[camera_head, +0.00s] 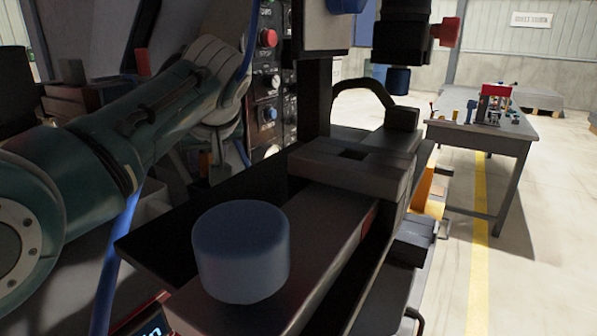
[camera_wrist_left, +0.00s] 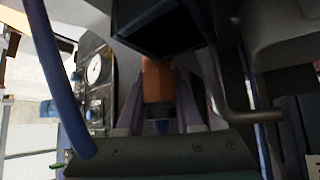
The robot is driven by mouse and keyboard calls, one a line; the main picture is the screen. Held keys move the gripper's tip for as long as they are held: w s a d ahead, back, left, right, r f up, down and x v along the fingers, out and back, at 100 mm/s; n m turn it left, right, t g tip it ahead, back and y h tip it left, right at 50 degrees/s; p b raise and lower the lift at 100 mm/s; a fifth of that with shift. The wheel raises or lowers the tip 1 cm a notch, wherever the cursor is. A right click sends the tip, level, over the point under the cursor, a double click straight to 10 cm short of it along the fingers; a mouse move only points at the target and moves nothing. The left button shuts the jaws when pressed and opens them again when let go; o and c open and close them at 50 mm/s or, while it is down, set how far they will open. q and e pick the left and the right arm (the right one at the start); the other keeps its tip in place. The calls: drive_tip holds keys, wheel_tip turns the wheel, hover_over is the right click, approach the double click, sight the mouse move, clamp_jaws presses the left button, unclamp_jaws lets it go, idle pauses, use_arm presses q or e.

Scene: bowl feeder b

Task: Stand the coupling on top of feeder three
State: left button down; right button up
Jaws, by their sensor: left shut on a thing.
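In the left wrist view my left gripper (camera_wrist_left: 159,98) is shut on an orange-brown block-like piece (camera_wrist_left: 157,78), which sits between its two grey-purple fingers. I cannot tell for sure that this piece is the coupling. A dark box-shaped part (camera_wrist_left: 160,28) is just beyond the held piece, and I cannot tell whether they touch. In the head view my left arm reaches in from the left, and its fingers are not clear. No label shows which thing is feeder three. My right gripper is not in view.
A blue cylinder (camera_head: 241,252) stands on a grey machine bed (camera_head: 325,235) close in front. A grey table (camera_head: 485,133) with small items stands at the right.

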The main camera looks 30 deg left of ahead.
use_arm(q)
drive_tip(key=a, duration=0.3)
drive_tip(key=shift+s+a, duration=0.1)
drive_tip(key=shift+s, duration=0.2)
drive_tip(key=shift+a+f+b, duration=0.2)
drive_tip(key=shift+f+b, duration=0.45)
drive_tip(key=shift+b, duration=0.35)
drive_tip(key=shift+r, duration=0.15)
drive_tip(key=c, duration=0.6)
unclamp_jaws()
drive_tip(key=shift+f, duration=0.2)
drive_tip(key=shift+o, duration=0.2)
drive_tip(key=shift+r, duration=0.1)
